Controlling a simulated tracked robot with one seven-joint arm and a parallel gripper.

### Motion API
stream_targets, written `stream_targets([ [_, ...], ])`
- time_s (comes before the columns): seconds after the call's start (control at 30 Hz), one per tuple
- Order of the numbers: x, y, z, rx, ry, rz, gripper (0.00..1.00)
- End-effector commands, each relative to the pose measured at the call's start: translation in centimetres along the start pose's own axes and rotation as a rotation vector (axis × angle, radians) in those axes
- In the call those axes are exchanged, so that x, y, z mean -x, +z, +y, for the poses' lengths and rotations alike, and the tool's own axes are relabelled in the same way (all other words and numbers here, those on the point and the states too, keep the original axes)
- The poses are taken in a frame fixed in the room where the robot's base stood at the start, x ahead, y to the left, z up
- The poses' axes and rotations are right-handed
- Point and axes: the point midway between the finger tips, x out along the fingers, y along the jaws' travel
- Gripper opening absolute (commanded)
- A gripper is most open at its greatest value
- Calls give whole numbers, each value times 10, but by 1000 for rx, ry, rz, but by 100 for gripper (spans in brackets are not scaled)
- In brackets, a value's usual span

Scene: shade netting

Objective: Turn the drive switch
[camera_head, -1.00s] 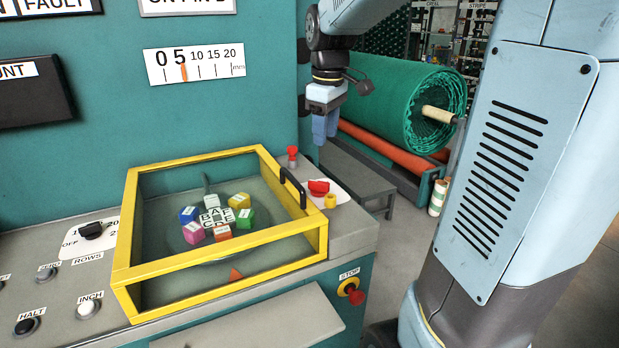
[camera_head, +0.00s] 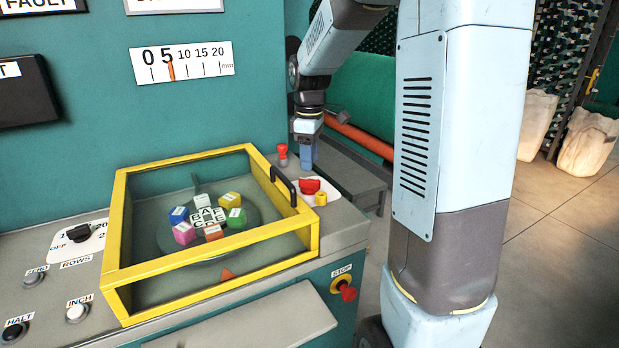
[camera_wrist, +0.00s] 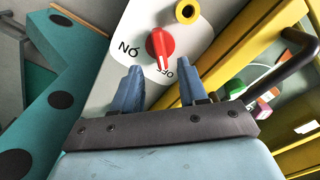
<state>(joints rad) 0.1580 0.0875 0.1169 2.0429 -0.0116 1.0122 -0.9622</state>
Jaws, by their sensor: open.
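The drive switch is a red knob (camera_head: 310,186) on a white plate, right of the yellow-framed guard on the machine's top. In the wrist view the red knob (camera_wrist: 161,45) has a white pointer line aimed at OFF; "NO" reads upside down for ON on the other side. My gripper (camera_head: 308,165) hangs pointing down just behind the knob in the head view. In the wrist view my gripper (camera_wrist: 158,85) has its two blue fingers apart and empty, with the knob beyond and between their tips. They do not appear to touch it.
The yellow guard (camera_head: 215,260) with a black handle (camera_head: 283,184) stands close left of the knob. A small yellow cylinder (camera_head: 320,199) is beside the knob. A small red-topped post (camera_head: 282,154) stands behind. A red STOP button (camera_head: 347,293) sits on the front face.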

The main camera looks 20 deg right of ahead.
Motion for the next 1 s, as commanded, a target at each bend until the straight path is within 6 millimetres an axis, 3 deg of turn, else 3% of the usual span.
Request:
stream_targets([
  [0.2, -37, 0, 0, 0, -2, -1, 43],
  [0.4, -56, 0, 0, 0, 0, -1, 43],
  [0.8, -62, 0, 0, 0, 1, 0, 43],
  [1.0, -62, 0, 0, 0, 1, 0, 24],
])
